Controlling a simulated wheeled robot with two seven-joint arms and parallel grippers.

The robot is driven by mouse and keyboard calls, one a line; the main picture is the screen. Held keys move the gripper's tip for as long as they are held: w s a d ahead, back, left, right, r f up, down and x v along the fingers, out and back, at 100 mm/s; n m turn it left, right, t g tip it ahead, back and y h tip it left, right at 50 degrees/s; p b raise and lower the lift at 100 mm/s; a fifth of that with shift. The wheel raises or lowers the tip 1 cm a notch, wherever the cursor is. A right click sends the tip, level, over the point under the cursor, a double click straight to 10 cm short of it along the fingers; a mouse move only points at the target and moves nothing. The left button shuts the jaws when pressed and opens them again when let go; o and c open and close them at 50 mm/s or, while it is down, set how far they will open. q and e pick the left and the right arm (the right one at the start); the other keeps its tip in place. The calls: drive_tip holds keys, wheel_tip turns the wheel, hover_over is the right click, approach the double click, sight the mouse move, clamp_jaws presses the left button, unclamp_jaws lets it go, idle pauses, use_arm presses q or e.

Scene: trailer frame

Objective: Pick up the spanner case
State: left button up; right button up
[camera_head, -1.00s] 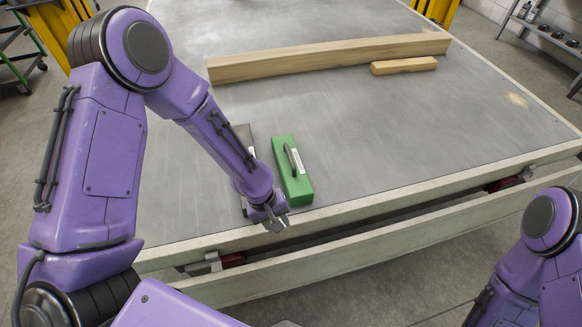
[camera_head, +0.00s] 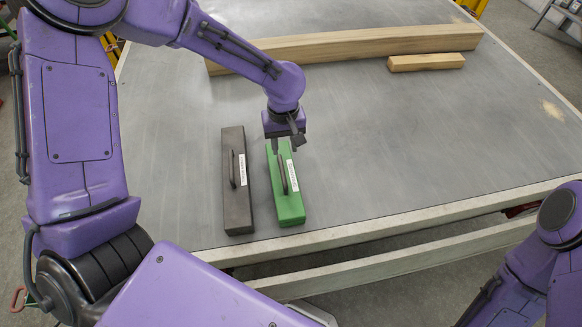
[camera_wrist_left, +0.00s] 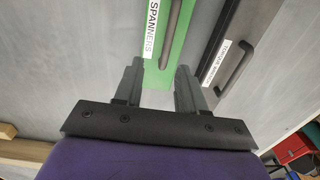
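The spanner case is a green box (camera_head: 287,205) with a dark handle and a white label. It lies on the grey table near the front edge. In the left wrist view the green case (camera_wrist_left: 178,50) carries the word SPANNERS. My left gripper (camera_head: 284,149) is over the far end of the green case, beyond most of its handle. In the left wrist view its two fingers (camera_wrist_left: 160,68) are apart, with nothing between them but the case's end below. Contact with the case cannot be told. My right gripper is out of view.
A dark grey case (camera_head: 236,205) with a handle and label lies just left of the green one, a narrow gap between. A long wooden beam (camera_head: 370,45) and a short wood block (camera_head: 426,62) lie farther back. The table's right side (camera_head: 430,130) is clear.

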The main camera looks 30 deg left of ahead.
sight(282, 169)
use_arm(q)
drive_tip(key=f, duration=0.3)
drive_tip(key=s+f, duration=0.1)
drive_tip(key=f, duration=0.2)
drive_tip(key=s+f, duration=0.1)
drive_tip(key=f, duration=0.2)
drive_tip(key=shift+f+p, duration=0.3)
drive_tip(key=shift+p, duration=0.05)
clamp_jaws()
idle(0.8)
